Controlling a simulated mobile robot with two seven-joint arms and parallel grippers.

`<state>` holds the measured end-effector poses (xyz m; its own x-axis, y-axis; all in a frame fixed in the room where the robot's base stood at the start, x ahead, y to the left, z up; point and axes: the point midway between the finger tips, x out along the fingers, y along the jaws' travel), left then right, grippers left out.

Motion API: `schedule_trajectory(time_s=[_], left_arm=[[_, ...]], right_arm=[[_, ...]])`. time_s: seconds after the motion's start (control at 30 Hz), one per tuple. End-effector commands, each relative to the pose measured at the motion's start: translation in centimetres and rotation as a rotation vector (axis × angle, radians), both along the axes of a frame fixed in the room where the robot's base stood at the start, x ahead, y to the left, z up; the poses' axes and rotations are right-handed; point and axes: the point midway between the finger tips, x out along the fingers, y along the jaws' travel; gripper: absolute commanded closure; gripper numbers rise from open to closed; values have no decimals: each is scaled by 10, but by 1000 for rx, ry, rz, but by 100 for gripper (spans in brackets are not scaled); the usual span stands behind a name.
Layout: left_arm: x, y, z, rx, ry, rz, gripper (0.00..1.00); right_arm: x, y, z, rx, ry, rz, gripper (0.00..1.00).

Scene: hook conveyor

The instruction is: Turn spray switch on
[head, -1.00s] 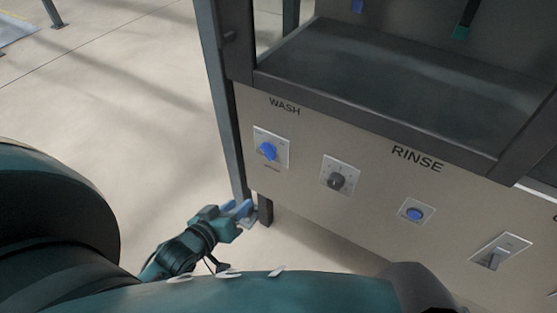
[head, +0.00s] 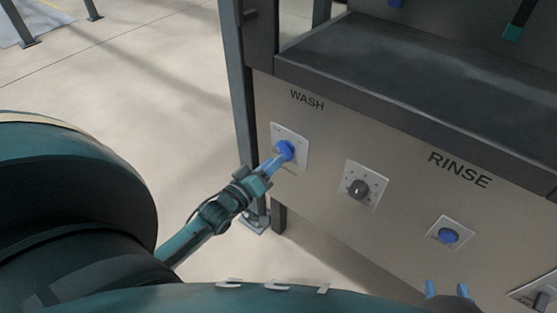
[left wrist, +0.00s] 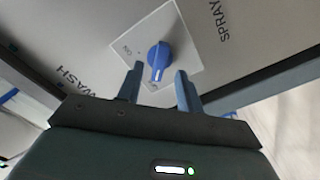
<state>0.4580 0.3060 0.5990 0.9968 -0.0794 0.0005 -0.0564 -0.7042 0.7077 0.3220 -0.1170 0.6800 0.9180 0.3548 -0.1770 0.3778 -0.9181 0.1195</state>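The spray switch is a blue rotary knob (head: 285,150) on a white plate (head: 301,155) under the WASH label. In the left wrist view the knob (left wrist: 159,57) sits on its plate (left wrist: 178,35), with SPRAY printed beside it. My left gripper (head: 275,163) is at the knob in the head view. In the left wrist view its two fingers (left wrist: 158,85) are open, one on each side of the knob's lower end; I cannot tell whether they touch it. My right gripper (head: 447,290) shows only its two blue fingertips, spread apart, at the bottom edge of the head view.
A black dial (head: 358,188) and a blue button (head: 448,236) under RINSE sit to the right on the same panel. A toggle switch (head: 541,300) is at the lower right. A dark ledge (head: 400,110) juts out above the panel. A grey post (head: 238,100) stands left of it.

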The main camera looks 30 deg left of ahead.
Motion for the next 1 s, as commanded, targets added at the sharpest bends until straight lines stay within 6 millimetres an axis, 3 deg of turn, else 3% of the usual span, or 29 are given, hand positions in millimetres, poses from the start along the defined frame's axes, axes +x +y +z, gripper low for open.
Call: schedule_trajectory(time_s=[0.2, 0.57, 1.0], left_arm=[[26, -2, -1, 1, 0, 0, 64], [30, -3, 0, 1, 1, 0, 64], [30, -2, 0, 1, 1, -1, 99]], right_arm=[[1, 2, -1, 2, -45, 7, 64], [1, 2, 1, 5, -56, 8, 64], [1, 2, 0, 4, -55, 8, 64]])
